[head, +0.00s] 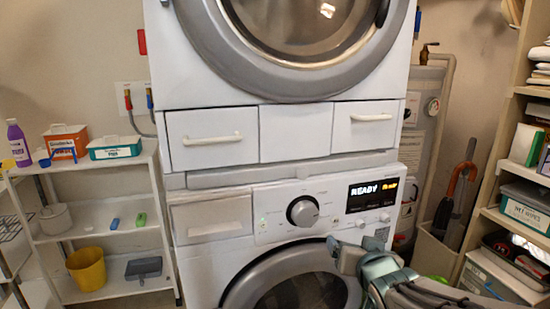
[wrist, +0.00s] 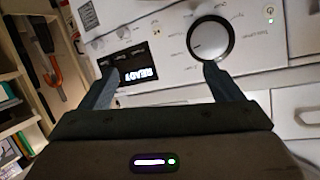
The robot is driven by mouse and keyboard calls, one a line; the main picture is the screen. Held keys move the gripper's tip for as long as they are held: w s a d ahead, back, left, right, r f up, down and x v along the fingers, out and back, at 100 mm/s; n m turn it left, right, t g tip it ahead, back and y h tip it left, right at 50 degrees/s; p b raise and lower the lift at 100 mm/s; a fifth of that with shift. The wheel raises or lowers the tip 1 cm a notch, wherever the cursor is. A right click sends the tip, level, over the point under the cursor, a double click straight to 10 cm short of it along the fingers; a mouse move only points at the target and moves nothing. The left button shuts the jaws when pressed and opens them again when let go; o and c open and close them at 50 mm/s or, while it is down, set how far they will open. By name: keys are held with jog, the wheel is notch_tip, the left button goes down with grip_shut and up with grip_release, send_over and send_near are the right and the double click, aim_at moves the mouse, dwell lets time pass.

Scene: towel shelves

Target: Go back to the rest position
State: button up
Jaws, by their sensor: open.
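My gripper (wrist: 160,75) is open and empty in the wrist view, its two fingers apart in front of the lower machine's control panel. The panel's dark display (wrist: 132,68) reads READY and shows between the fingers. The round dial (wrist: 210,40) is by the right fingertip; I cannot tell whether they touch. In the head view my arm (head: 375,270) reaches in at the lower right, before the lower washing machine (head: 290,215). The lower machine's round door (head: 250,285) is partly cut off by the frame edge and my arm.
An upper machine (head: 290,50) is stacked above. A white shelf (head: 95,230) with boxes, a purple bottle (head: 18,142) and a yellow bucket (head: 87,268) stands left. A beige shelf (head: 505,130) with books and bins stands right, beside an umbrella stand (head: 435,253).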

jog(key=s+a+r+n+g+p, duration=0.1)
jog(key=s+r+g+p, duration=0.4)
jog(key=s+p, duration=0.3)
jog(key=s+a+r+n+g+p, duration=0.1)
jog(key=s+r+g+p, duration=0.5)
jog(key=s+p, duration=0.3)
jog(key=shift+s+a+r+p, duration=0.2)
jog(key=shift+a+r+p, duration=0.05)
jog(key=shift+p, duration=0.1)
